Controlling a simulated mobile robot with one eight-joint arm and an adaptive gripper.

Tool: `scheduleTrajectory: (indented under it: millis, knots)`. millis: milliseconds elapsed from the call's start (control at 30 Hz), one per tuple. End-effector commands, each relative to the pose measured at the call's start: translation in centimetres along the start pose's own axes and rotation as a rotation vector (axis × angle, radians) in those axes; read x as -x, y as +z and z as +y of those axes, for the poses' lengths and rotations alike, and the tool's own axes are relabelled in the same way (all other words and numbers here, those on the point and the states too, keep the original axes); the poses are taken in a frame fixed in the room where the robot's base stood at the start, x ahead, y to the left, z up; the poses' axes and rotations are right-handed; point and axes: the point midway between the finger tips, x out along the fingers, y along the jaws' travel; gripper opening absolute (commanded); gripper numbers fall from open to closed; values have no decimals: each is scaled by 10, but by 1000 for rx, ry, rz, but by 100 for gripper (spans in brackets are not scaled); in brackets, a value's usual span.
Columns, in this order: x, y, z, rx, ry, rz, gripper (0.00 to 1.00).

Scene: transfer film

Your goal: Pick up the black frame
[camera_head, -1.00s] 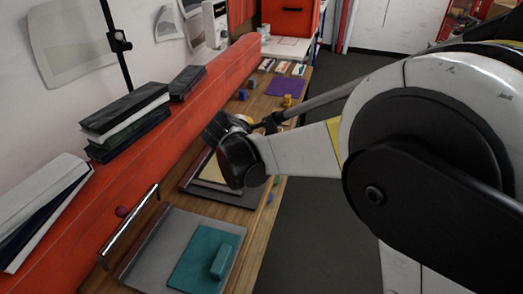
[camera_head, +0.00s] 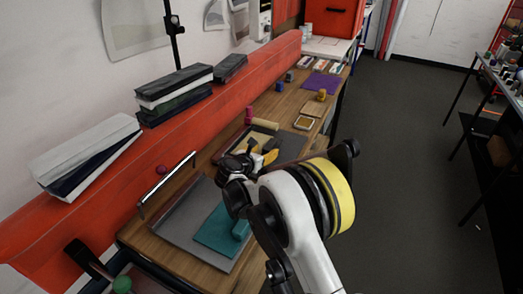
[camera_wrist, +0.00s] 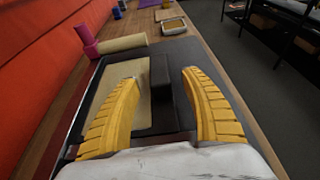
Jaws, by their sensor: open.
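The black frame (camera_wrist: 98,78) lies flat around a tan sheet, with a raised black block (camera_wrist: 160,88) along its right side. My gripper (camera_wrist: 162,77) is open. Its two yellow fingers stand on either side of the block, with a gap to it on both sides; the left finger is over the tan sheet. In the head view, my gripper (camera_head: 262,155) is low over the dark grey board (camera_head: 290,148) that carries the frame, and my arm and gripper hide much of the frame there.
Nearer on the bench lies a grey board (camera_head: 188,225) with a teal plate (camera_head: 215,235). A red beam (camera_head: 205,125) borders the bench on the left. Open floor lies right.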

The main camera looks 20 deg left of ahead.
Motion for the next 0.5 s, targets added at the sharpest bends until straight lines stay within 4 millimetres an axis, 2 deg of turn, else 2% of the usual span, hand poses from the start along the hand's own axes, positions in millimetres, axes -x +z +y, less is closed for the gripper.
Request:
scheduleTrajectory:
  millis: [300,500]
  knots:
    - [-46,0,1,-2,-1,1,54]
    - [-51,2,1,-2,0,1,54]
